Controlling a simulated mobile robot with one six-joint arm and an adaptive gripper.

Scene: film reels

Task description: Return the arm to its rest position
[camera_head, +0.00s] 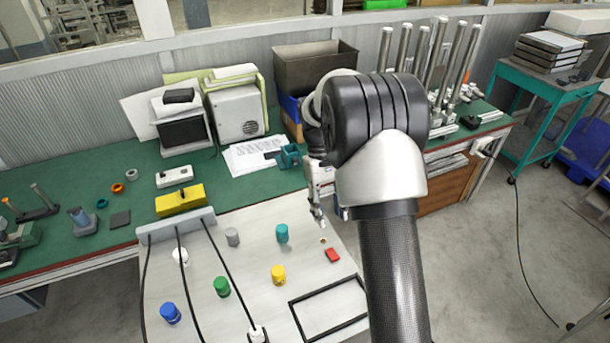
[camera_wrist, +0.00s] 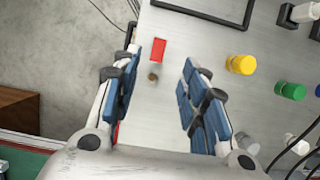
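My gripper (camera_head: 320,212) hangs over the far right part of a light board (camera_head: 250,265), partly hidden behind my arm. In the wrist view my gripper (camera_wrist: 164,76) shows two blue-padded fingers spread apart, with nothing held between them. A red block (camera_wrist: 158,50) and a small brown round piece (camera_wrist: 153,77) lie on the board, in the gap between the fingers in that view. The red block also shows in the head view (camera_head: 332,255), apart from the gripper. My arm reaches forward across the picture.
On the board stand yellow (camera_head: 278,275), green (camera_head: 222,287), blue (camera_head: 170,313), teal (camera_head: 282,234) and grey (camera_head: 232,237) cylinders. A black rectangular frame (camera_head: 292,315) lies at the front right. A teal holder (camera_head: 290,157), metal bin (camera_head: 315,68) and upright rods (camera_head: 418,50) stand behind.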

